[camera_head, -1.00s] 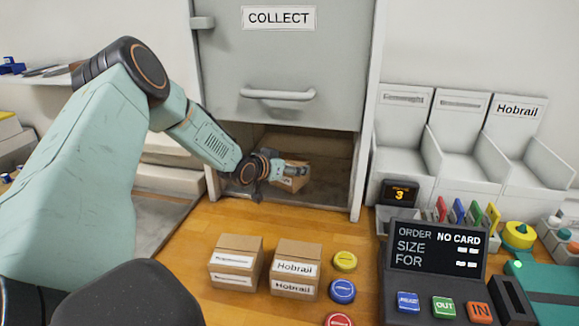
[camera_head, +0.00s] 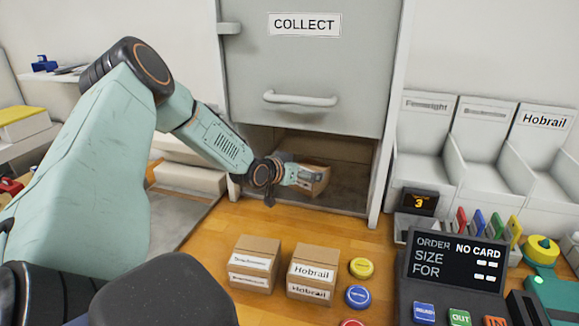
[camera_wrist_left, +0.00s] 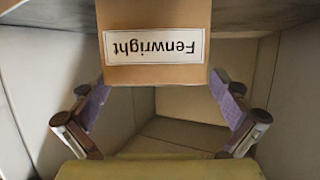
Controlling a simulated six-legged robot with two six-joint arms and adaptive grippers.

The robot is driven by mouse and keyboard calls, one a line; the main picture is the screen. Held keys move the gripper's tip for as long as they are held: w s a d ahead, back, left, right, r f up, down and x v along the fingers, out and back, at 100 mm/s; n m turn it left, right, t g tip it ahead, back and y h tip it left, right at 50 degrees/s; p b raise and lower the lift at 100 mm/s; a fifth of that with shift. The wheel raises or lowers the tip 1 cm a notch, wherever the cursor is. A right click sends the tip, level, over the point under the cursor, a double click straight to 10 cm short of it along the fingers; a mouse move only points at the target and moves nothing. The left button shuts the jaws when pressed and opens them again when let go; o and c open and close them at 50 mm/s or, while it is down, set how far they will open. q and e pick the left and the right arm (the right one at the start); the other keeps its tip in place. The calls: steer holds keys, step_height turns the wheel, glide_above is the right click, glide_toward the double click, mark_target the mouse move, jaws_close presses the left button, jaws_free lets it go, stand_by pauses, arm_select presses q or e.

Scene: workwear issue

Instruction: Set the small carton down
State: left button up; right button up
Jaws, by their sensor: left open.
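The small carton (camera_head: 317,181) is a brown box inside the open bay under the COLLECT door. In the left wrist view the carton (camera_wrist_left: 155,75) has a white label reading Fenwright, upside down in the picture. It appears to rest on the bay's grey floor (camera_head: 345,198). My left gripper (camera_head: 300,178) reaches into the bay at the carton. In the left wrist view the gripper's two fingers (camera_wrist_left: 160,105) stand apart, one on each side of the carton, with visible gaps. My right gripper is not in view.
The COLLECT door (camera_head: 305,75) hangs just above my left wrist. Two brown cartons, one labelled Hobrail (camera_head: 313,272) and one beside it (camera_head: 254,264), stand on the wooden counter before the bay. Coloured buttons and an order terminal (camera_head: 455,262) are at right. Labelled bins (camera_head: 485,140) stand behind.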

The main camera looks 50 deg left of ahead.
arm_select(q)
steer(key=p+v, duration=0.1)
steer(key=v, duration=0.1)
steer(key=p+v, duration=0.2)
steer(key=v, duration=0.1)
steer(key=shift+w+r, duration=0.1)
steer(key=shift+r, duration=0.15)
steer(key=p+v, duration=0.4)
steer(key=p, duration=0.1)
steer(key=shift+s+p, duration=0.3)
steer(key=shift+s, duration=0.05)
steer(key=shift+f, duration=0.1)
stand_by(0.7)
